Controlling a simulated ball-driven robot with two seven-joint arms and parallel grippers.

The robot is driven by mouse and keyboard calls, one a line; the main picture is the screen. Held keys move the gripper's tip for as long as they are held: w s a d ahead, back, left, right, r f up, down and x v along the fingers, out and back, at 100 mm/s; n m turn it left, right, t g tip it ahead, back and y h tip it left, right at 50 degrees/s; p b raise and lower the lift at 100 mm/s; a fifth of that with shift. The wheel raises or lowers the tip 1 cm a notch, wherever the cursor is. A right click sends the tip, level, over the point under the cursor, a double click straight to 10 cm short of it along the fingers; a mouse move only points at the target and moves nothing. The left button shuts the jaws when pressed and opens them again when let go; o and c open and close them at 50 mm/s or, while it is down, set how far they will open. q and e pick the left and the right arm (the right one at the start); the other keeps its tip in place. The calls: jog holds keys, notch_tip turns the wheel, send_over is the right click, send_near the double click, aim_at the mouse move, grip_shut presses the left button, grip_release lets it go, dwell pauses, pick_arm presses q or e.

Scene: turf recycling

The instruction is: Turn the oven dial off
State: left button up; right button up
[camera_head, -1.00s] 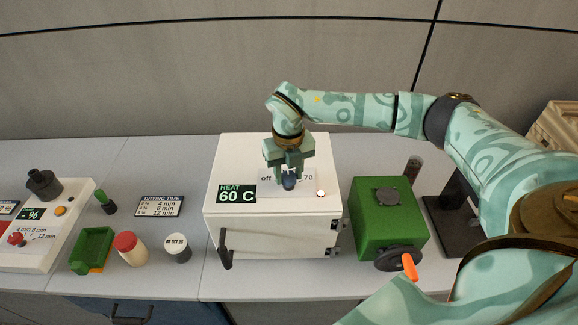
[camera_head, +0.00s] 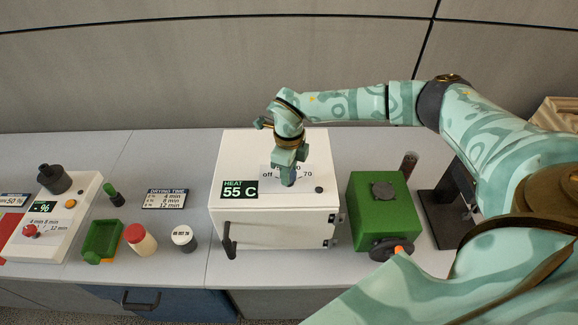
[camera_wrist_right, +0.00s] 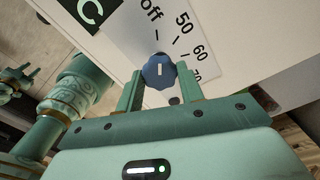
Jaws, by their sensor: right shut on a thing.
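The blue oven dial (camera_head: 289,177) sits on top of the white oven (camera_head: 285,236). It also shows in the right wrist view (camera_wrist_right: 159,72), where its white mark points up, about in line with the tick by "off". My right gripper (camera_head: 288,172) is shut on the dial, a finger on each side in the right wrist view (camera_wrist_right: 160,90). The heat display (camera_head: 239,189) reads 55 C, and the small round light (camera_head: 319,190) is dark. My left gripper (camera_wrist_right: 17,80) shows small at the left of the wrist view; its jaws are unclear.
A green box (camera_head: 383,215) stands close right of the oven. Left of it are a white-capped jar (camera_head: 183,239), a red-capped jar (camera_head: 140,239), a green tray (camera_head: 102,240) and a white control panel (camera_head: 57,215).

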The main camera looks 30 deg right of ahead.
jog(key=shift+w+r+n, duration=0.1)
jog(key=shift+r+n, duration=0.05)
jog(key=shift+n, duration=0.45)
jog(key=o, duration=1)
notch_tip(320, 180, up, 16)
jog(key=shift+r, duration=0.1)
